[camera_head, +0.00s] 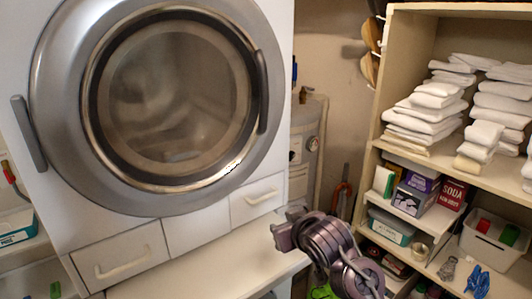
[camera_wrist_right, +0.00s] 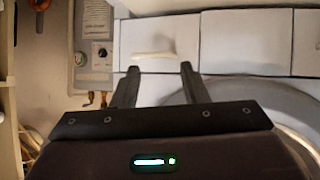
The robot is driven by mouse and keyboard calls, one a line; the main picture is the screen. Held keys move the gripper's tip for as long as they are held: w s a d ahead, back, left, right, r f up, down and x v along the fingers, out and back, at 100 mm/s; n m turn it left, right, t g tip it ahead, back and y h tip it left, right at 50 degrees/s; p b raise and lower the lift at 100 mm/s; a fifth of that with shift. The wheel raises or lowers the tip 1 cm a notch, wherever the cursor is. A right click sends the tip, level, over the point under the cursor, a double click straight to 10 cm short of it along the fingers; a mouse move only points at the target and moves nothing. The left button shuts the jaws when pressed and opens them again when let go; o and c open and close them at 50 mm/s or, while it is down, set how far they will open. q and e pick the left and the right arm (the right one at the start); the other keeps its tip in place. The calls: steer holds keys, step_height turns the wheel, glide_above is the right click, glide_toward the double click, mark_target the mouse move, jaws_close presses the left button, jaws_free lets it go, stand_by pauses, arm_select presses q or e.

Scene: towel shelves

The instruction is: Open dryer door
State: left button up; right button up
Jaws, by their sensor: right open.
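The dryer door (camera_head: 62,90) is a round grey ring with dark glass, and it looks shut on the white dryer (camera_head: 282,30). A dark curved handle (camera_head: 262,92) sits on the right side of its inner rim, and another dark bar (camera_head: 29,134) stands at the far left. My right gripper (camera_head: 278,232) is below and right of the door, near the right drawer, apart from the door handle. In the right wrist view the right gripper (camera_wrist_right: 160,72) is open and empty, with part of the round door (camera_wrist_right: 290,104) at lower right. My left gripper is out of view.
Drawers (camera_head: 118,258) line the dryer's base above a white ledge (camera_head: 205,265). A grey tank (camera_head: 305,140) stands to the right. Wooden shelves (camera_head: 388,70) at right hold folded white towels (camera_head: 425,118), boxes and bins. Open floor space is narrow here.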

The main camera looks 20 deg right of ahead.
steer(key=w+r+t+y, duration=0.1)
steer(key=w+r+t, duration=0.15)
steer(key=r, duration=0.55)
steer(key=w+r+t, duration=0.2)
steer(key=w+r, duration=0.1)
steer(key=r, duration=0.5)
steer(key=t+y, duration=0.1)
steer(key=t, duration=0.1)
glide_toward(267, 95)
steer(key=w, duration=0.3)
steer(key=shift+w+a+r+n+p, duration=0.15)
steer(key=shift+w+a+n+p, duration=0.25)
steer(key=shift+w+p, duration=0.15)
steer(key=w, duration=0.1)
steer(key=w+p, duration=0.1)
steer(key=w, duration=0.3)
steer(key=shift+w+a+p, duration=0.25)
steer(key=shift+a+p, duration=0.1)
steer(key=shift+p, duration=0.05)
steer(key=shift+w+a, duration=0.1)
steer(key=shift+w, duration=0.6)
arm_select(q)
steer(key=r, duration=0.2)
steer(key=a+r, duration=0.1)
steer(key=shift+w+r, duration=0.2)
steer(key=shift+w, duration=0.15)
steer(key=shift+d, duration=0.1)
arm_select(e)
jaws_close()
